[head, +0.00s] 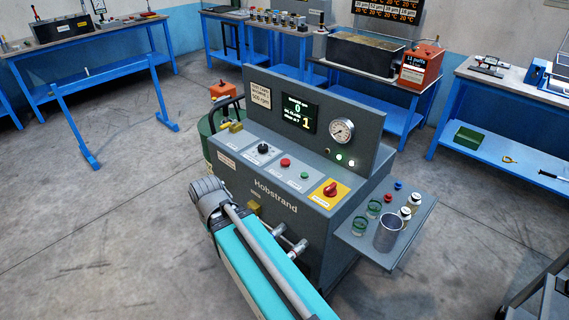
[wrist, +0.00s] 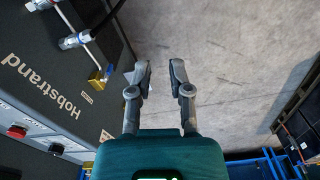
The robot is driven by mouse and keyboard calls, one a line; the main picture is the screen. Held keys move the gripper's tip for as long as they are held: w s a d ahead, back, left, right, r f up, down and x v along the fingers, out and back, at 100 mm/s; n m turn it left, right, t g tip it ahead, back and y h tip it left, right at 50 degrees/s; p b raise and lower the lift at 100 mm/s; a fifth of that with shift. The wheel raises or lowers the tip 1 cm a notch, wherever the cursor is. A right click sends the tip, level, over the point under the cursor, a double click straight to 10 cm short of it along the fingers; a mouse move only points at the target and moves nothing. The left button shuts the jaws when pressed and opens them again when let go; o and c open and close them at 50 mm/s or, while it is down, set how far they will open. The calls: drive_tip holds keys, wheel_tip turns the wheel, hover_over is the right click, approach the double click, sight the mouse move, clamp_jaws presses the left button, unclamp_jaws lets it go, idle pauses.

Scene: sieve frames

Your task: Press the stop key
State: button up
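A grey Hobstrand machine (head: 274,196) has a sloping panel with a red button (head: 285,162) and, to its right, a green button (head: 304,175). Their labels are too small to read, so I cannot tell for certain which is the stop key; red is the likely one. My gripper (wrist: 161,73) is open and empty, fingers apart over bare floor, beside the machine's front and clear of the buttons. Its fingers cannot be made out in the head view.
A red rotary switch (head: 330,188) on a yellow plate and a black knob (head: 263,148) share the panel. Pipe fittings (head: 290,243) stick out of the machine's front. A side shelf (head: 392,240) holds a metal cup and jars.

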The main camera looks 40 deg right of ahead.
clamp_jaws()
idle(1.1)
wheel_tip(320, 180, up, 8)
drive_tip(key=m+t+y+p, duration=0.25)
drive_tip(key=m+t, duration=0.25)
drive_tip(key=t, duration=0.4)
hover_over(286, 162)
drive_tip(key=shift+d, duration=0.1)
drive_tip(key=shift+f, duration=0.15)
wheel_tip(286, 162, down, 8)
drive_tip(key=b, duration=0.9)
drive_tip(key=shift+f, duration=0.25)
